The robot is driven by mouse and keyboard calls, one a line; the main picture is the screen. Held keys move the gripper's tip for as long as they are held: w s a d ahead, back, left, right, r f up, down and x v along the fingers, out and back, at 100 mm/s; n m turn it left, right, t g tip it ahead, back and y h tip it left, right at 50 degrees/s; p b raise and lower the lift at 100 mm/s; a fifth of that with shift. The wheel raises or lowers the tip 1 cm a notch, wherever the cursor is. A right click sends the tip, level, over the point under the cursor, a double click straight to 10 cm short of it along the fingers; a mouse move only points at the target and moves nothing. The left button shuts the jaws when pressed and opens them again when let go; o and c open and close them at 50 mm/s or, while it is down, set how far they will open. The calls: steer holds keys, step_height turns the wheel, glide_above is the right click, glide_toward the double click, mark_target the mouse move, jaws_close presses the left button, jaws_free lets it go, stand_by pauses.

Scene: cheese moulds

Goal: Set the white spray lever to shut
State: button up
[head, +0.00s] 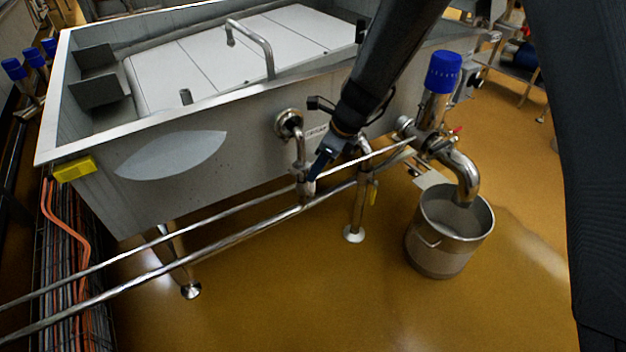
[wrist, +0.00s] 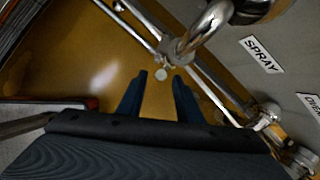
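My gripper (head: 318,166) is at the front of the steel vat, just right of the bent spray pipe (head: 300,152). In the wrist view its two dark blue fingers (wrist: 160,76) are apart, with no object clearly gripped. The spray pipe (wrist: 207,30) comes down to a valve body (wrist: 178,50) just beyond the fingertips. A small pale round thing (wrist: 161,74) shows between the fingertips; I cannot tell whether it is the white lever's end. The lever's handle and its setting cannot be made out. A SPRAY label (wrist: 260,55) is on the vat wall.
Two long steel pipes (head: 180,262) run low along the vat (head: 240,112). A second pipe with a valve stands right of my gripper. At the right, a blue-capped valve (head: 444,72) sits above an outlet over a steel bucket (head: 449,250). The front floor is clear.

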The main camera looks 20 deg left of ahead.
mark_target(312, 192)
steer(key=b+x, duration=0.1)
steer(key=x, duration=0.3)
steer(key=shift+a+f, duration=0.1)
steer(key=shift+f, duration=0.3)
jaws_close()
